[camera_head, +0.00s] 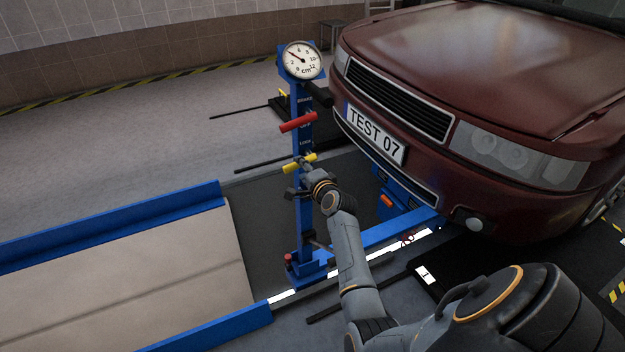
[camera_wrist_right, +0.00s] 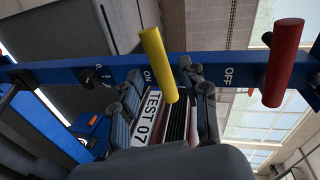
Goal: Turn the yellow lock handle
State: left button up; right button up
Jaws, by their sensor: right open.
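The yellow lock handle (camera_head: 302,162) sticks out from the upright blue post (camera_head: 303,215) of the jack, below a red handle. It lies slightly tilted in the head view. My right gripper (camera_head: 298,181) is just below it, close to the post, with its fingers apart. In the right wrist view the yellow handle (camera_wrist_right: 156,62) stands near the word ON, its lower end between my two open fingers. Whether a finger touches it I cannot tell. My left gripper is not in view.
The red handle (camera_head: 298,122) sits above the yellow one, under a round gauge (camera_head: 303,60). A dark red car (camera_head: 480,70) stands close on the right. A blue-edged ramp (camera_head: 120,285) lies on the left. Grey floor (camera_head: 120,145) is free behind it.

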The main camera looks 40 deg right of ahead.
jog(key=v, duration=0.7)
jog(key=shift+s, duration=0.25)
